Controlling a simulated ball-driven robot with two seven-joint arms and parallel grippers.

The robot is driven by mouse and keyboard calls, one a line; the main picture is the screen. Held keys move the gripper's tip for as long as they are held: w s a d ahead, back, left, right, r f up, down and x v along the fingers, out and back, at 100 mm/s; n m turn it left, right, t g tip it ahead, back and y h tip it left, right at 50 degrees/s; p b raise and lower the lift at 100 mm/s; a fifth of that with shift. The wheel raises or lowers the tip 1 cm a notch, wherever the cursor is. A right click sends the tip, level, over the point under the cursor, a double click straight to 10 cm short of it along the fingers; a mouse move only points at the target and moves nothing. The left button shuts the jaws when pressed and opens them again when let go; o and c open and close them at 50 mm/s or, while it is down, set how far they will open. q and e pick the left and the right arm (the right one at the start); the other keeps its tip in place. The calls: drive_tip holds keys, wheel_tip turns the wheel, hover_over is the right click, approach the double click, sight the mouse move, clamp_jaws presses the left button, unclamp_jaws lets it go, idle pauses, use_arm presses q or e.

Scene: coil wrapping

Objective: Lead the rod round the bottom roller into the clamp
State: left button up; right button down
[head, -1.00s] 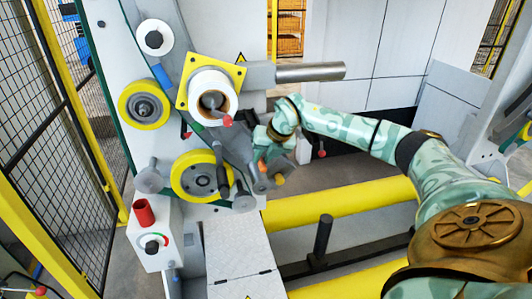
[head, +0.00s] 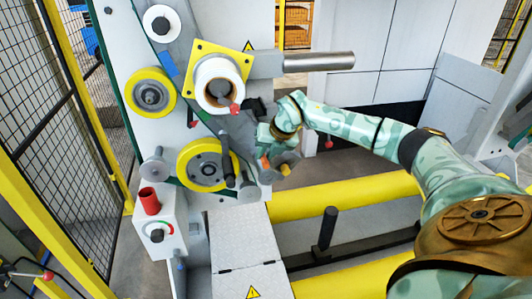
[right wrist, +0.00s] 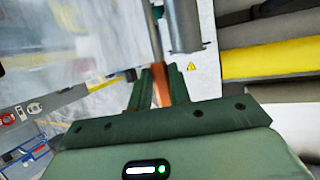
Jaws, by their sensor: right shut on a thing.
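The bottom roller (head: 184,172), a yellow ring with a grey hub, sits low on the machine's front plate. My right gripper (head: 268,160) is to the right of this roller, apart from it. In the right wrist view my right gripper (right wrist: 160,72) is shut on the orange grip of the rod (right wrist: 163,90). The rod's thin brownish length runs up from the fingers, beside a grey metal cylinder. In the head view only a bit of orange shows at the fingers. I cannot pick out the clamp for certain. My left gripper is not in view.
A second yellow roller (head: 151,95) and a white roll on a yellow square plate (head: 219,60) are above. A grey shaft (head: 318,61) juts right over my forearm. Yellow beams (head: 345,196) run below the gripper.

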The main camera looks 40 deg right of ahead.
drive_tip(key=w+a+f+b, duration=0.2)
drive_tip(key=a+f+b, duration=0.1)
drive_tip(key=f, duration=0.3)
drive_tip(key=shift+a, duration=0.45)
drive_tip(key=shift+w, duration=0.1)
idle(0.5)
wheel_tip(320, 180, down, 6)
drive_tip(key=b, duration=0.2)
drive_tip(key=shift+b, duration=0.4)
idle(0.4)
idle(0.3)
drive_tip(key=shift+f, duration=0.1)
